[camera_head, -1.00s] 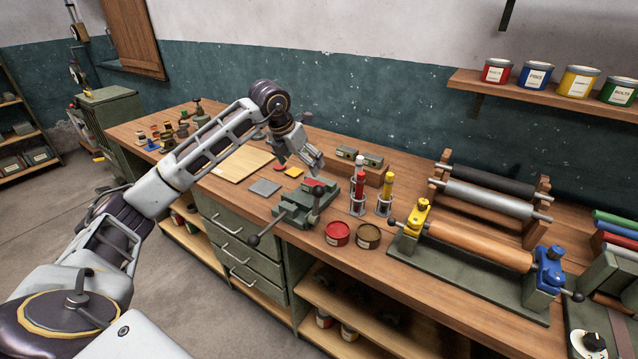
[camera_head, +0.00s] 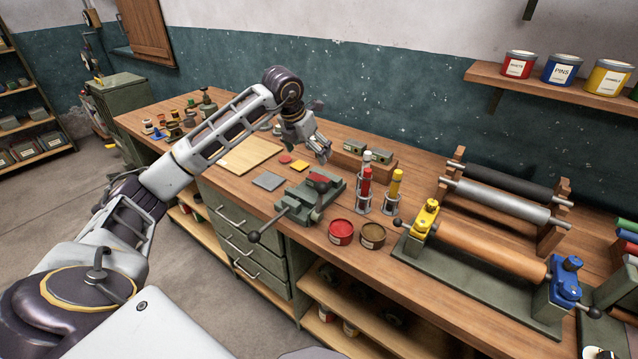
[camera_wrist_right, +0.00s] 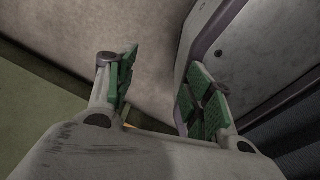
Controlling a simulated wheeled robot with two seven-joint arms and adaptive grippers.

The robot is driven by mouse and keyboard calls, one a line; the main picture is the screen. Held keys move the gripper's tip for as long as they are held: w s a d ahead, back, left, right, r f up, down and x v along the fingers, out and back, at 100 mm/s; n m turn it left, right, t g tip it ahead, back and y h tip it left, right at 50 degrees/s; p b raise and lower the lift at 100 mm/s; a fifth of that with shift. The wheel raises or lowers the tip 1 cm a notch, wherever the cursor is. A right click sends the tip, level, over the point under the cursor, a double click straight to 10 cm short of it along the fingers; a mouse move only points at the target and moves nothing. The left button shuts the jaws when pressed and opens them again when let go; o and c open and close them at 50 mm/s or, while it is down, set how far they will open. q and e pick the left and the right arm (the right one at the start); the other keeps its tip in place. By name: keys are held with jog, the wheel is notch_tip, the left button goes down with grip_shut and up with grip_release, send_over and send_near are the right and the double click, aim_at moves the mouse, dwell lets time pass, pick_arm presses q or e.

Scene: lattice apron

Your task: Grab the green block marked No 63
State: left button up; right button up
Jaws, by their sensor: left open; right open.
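Two small grey-green blocks sit on a wooden riser at the back of the bench, a left one (camera_head: 355,147) and a right one (camera_head: 382,156). Each shows a small pale mark, too small to read, so I cannot tell which is No 63. My left gripper (camera_head: 321,152) is open, just left of the riser and above the bench behind the vise, and apart from the blocks. My right gripper (camera_wrist_right: 160,88) is open and empty in the right wrist view, its green-padded fingers spread over plain floor. It is not seen in the head view.
A green vise (camera_head: 312,196) stands in front of my left gripper. Red (camera_head: 365,186) and yellow (camera_head: 395,190) tubes in wire holders stand before the riser. Two open tins, red (camera_head: 341,231) and brown (camera_head: 372,235), sit near the front edge. A roller press (camera_head: 480,250) fills the right.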

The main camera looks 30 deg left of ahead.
pick_arm(q)
send_over(315, 181)
notch_tip(315, 181, down, 6)
jog(key=shift+f, duration=0.65)
pick_arm(e)
jog(key=shift+s+a+r, duration=0.1)
jog(key=shift+a+r, duration=0.1)
jog(key=shift+a, duration=0.3)
